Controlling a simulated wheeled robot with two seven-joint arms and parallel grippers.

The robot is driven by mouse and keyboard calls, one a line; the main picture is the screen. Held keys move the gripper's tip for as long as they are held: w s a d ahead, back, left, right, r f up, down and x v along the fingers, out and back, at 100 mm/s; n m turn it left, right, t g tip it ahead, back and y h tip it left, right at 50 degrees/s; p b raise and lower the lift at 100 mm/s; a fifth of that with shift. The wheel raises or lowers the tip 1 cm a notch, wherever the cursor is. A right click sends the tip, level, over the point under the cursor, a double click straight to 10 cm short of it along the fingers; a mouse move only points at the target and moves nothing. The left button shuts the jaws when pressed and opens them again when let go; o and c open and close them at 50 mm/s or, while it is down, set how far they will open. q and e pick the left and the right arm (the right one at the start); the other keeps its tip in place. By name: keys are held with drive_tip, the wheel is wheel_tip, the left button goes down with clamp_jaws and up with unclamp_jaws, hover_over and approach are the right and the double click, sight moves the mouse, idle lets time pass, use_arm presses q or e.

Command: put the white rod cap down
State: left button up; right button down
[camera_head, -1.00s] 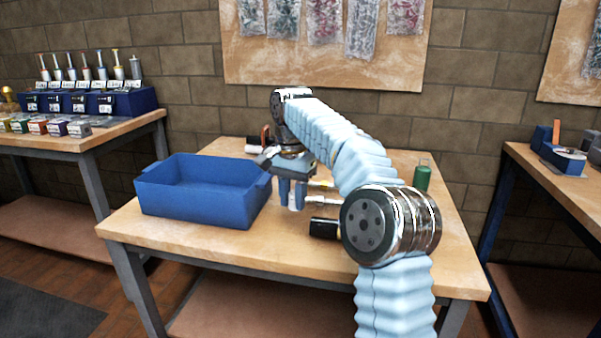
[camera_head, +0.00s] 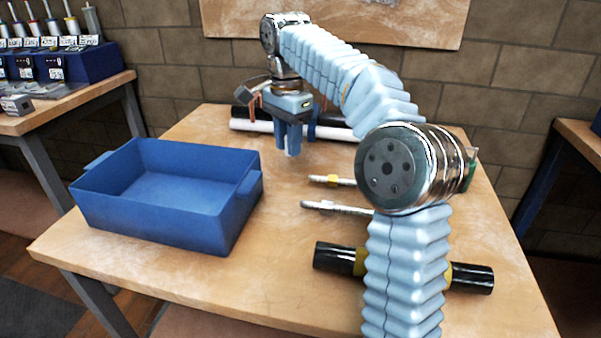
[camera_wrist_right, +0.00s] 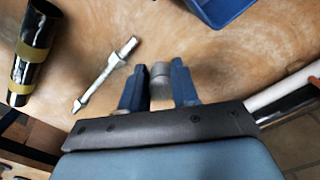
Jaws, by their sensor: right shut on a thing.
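My right gripper (camera_head: 291,150) points down over the back middle of the table. It is shut on the white rod cap, whose pale end (camera_head: 290,151) shows between the blue fingers. In the right wrist view the cap (camera_wrist_right: 160,75) is a short greyish-white cylinder between the two fingers (camera_wrist_right: 156,88). It is close to the tabletop; I cannot tell whether it touches. A white rod (camera_head: 250,126) lies behind the gripper, partly hidden by it. My left gripper is not in view.
A blue open tray (camera_head: 160,215) stands at the left of the table (camera_head: 290,220) and looks empty. Two metal rods (camera_head: 330,207) and a black tube with yellow bands (camera_head: 330,257) lie at the right. Another black tube (camera_head: 241,112) lies at the back. The middle is clear.

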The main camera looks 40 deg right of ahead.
drive_tip(key=s+a+r+m+b, duration=0.1)
drive_tip(key=s+a+m+b, duration=0.1)
drive_tip(key=s+a+m, duration=0.4)
drive_tip(key=m+p, duration=0.1)
drive_tip(key=m, duration=0.1)
hover_over(292, 186)
drive_tip(key=f, duration=0.5)
drive_tip(key=s+f, duration=0.1)
drive_tip(key=f, duration=0.2)
drive_tip(key=shift+a+f, duration=0.25)
drive_tip(key=shift+f, duration=0.05)
drive_tip(key=shift+w+f, duration=0.2)
drive_tip(key=shift+w+d+f, duration=0.15)
drive_tip(key=shift+f, duration=0.8)
drive_tip(key=shift+w+d+f, duration=0.1)
drive_tip(key=shift+f, duration=0.8)
drive_tip(key=shift+f, duration=0.1)
drive_tip(key=c, duration=0.8)
unclamp_jaws()
drive_tip(key=shift+c, duration=0.2)
